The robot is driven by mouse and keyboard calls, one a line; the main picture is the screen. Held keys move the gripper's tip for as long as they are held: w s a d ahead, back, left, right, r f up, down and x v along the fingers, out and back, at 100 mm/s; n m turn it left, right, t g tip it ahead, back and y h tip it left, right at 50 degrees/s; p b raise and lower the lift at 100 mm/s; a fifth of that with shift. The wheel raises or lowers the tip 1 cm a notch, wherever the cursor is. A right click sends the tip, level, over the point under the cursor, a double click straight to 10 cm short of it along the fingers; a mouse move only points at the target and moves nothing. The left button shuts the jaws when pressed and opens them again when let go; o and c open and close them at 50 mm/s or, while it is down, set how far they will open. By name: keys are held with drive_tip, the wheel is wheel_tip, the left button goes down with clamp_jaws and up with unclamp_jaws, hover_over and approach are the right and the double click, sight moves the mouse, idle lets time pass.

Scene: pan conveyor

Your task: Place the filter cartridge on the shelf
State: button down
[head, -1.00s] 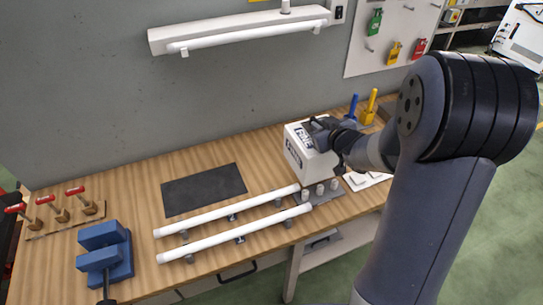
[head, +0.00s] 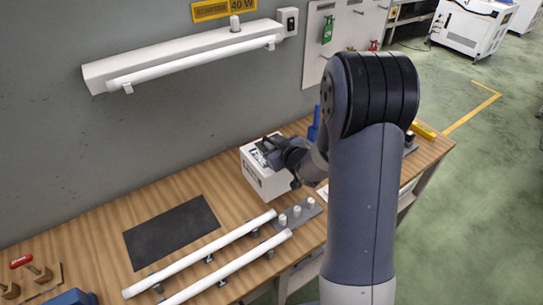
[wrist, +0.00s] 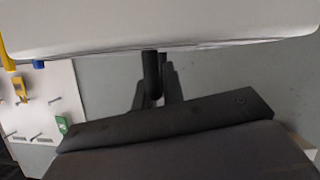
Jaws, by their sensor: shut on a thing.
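My gripper (head: 268,152) is at the top of a white box (head: 266,180), near the back of the wooden bench (head: 85,225). The box has a dark printed label, partly hidden by the gripper. The gripper is shut on the box; I cannot tell whether its underside touches the bench. In the wrist view a broad white face of the box (wrist: 160,25) fills the top, with the dark fingers (wrist: 155,75) just below it. I see nothing that I can clearly name as a filter cartridge or as the shelf.
Two white tubes (head: 205,252) lie in front on small supports, with white pegs (head: 297,211) at their right end. A dark mat (head: 170,232) lies left of the box. A white lamp fixture (head: 180,55) juts from the wall above. A blue object (head: 314,125) stands behind.

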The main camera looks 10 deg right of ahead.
drive_tip(key=shift+f, duration=2.1)
drive_tip(key=c, duration=1.5)
unclamp_jaws()
